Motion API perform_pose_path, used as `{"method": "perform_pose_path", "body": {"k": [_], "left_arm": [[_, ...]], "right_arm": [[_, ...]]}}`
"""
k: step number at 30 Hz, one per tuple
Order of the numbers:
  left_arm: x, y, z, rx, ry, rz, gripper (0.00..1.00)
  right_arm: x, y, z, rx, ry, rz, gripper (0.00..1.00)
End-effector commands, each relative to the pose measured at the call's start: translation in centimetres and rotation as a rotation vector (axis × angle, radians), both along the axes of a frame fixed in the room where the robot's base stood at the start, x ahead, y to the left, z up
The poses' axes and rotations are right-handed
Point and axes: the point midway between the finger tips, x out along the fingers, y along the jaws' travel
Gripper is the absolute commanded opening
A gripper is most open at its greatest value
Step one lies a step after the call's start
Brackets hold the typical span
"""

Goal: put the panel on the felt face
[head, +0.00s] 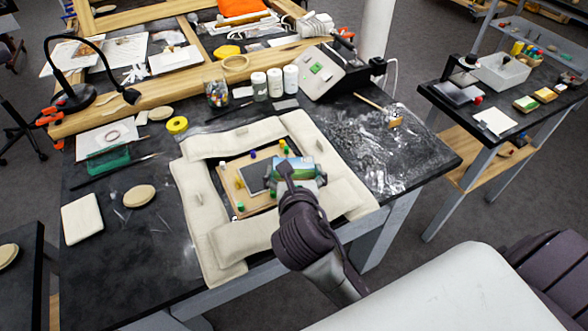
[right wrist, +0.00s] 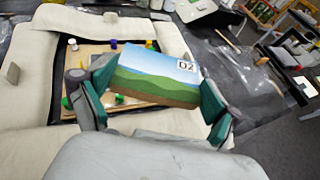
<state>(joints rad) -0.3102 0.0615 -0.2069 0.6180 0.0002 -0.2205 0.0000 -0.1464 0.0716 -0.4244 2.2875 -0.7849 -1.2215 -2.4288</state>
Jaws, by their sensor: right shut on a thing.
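The panel (right wrist: 150,86) is a small block painted with blue sky and green hills, with a white label at its upper right corner. My right gripper (right wrist: 158,82) is shut on it, with a finger at each end. In the head view the panel (head: 297,168) is partly hidden by my right gripper (head: 292,178), over the right part of a wooden board (head: 231,188). A dark grey rectangle (head: 252,178), perhaps the felt face, shows on the board just left of the panel. I cannot tell whether they touch. My left gripper is not in view.
Cream padded bolsters (head: 190,200) ring the board, which carries several small coloured pieces (head: 239,206). A grey device (head: 322,72) and white-capped jars (head: 275,82) stand behind. A lamp (head: 80,94) stands at the back left.

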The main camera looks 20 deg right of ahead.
Motion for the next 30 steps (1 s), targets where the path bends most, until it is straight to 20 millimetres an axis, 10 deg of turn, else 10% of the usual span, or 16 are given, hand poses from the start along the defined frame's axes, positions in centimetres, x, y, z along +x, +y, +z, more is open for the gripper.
{"method": "perform_pose_path", "body": {"k": [15, 30], "left_arm": [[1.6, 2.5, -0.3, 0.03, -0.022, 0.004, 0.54], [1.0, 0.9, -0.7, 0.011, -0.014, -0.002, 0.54]], "right_arm": [[9.8, 2.5, -5.9, 0.001, 0.001, -0.004, 0.56], [11.2, 2.8, -10.7, 0.0, 0.003, -0.002, 0.56]]}}
